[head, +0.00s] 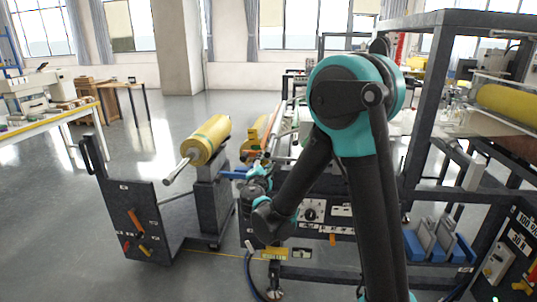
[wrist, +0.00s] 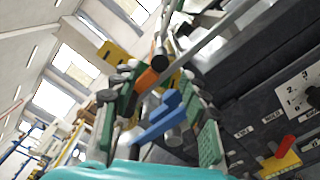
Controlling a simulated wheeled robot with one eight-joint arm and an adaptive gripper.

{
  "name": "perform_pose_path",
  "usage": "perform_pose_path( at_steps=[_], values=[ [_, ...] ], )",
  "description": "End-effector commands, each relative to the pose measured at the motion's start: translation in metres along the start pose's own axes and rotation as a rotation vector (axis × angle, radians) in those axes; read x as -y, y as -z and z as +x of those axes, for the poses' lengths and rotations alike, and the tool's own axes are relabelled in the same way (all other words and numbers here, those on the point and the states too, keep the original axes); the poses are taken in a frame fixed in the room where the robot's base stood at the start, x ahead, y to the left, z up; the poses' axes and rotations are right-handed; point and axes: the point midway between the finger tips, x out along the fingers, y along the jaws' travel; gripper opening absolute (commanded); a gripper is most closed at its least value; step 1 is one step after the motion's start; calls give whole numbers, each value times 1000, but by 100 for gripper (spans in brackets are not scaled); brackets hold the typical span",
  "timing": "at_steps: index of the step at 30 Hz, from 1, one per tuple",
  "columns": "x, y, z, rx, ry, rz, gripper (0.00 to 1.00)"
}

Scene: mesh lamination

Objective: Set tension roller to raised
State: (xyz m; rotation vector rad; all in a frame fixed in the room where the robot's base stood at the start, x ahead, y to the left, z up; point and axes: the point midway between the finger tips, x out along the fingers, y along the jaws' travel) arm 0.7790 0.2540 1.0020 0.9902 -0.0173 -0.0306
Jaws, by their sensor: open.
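My gripper (head: 257,170) is at the machine's near left end in the head view, partly hidden by my arm. In the wrist view my gripper (wrist: 160,88) is open, with green-padded fingers on either side. A blue handle-like part (wrist: 165,117) shows between the fingers, with an orange piece (wrist: 147,79) beyond it; I cannot tell whether the fingers touch either. A blue bar (head: 233,174) also shows beside the gripper in the head view. A long grey bar (wrist: 215,34) runs up to the right in the wrist view. I cannot tell which part is the tension roller.
A yellow roll (head: 208,140) sits on a dark cart (head: 135,218) at left. The dark machine frame (head: 470,20) stands at right, with blue holders (head: 440,240) low on it. A panel dial (head: 309,213) is close to my arm. The floor at left is partly open.

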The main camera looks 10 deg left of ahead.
Motion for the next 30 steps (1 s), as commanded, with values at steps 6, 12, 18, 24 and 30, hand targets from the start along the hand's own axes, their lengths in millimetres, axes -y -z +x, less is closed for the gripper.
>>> perform_pose_path(
  at_steps=[6, 12, 18, 24, 30],
  values=[
    [1, -1, 44, 3, 2, 1, 44],
    [0, 0, 73, 1, 1, 1, 44],
    [0, 0, 86, 1, 1, 1, 44],
    [0, 0, 87, 0, 1, 1, 44],
    [0, 0, 87, 0, 1, 1, 31]
  ],
)
